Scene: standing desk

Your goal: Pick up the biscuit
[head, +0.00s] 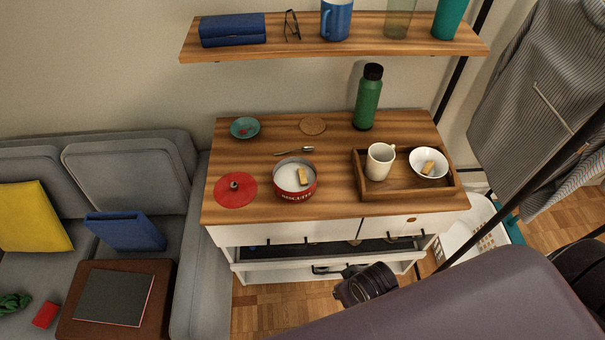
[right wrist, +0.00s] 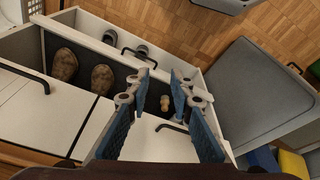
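A tan biscuit (head: 303,176) leans in an open red tin (head: 295,195) with a white inside, on the wooden top. A second biscuit (head: 428,167) rests in a white bowl (head: 418,157) on the wooden tray (head: 378,198). My right gripper (right wrist: 161,84) is open and empty in the right wrist view, over an open drawer and away from both biscuits. A dark part of my right arm shows low in front of the cabinet in the head view. My left gripper is not in view.
The tin's red lid (head: 235,190) lies left of it; a spoon (head: 294,151) lies behind. A white mug (head: 380,161) stands on the tray, a green bottle (head: 368,97) behind. The open drawer holds shoes (right wrist: 102,79). A shelf (head: 275,48) hangs above.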

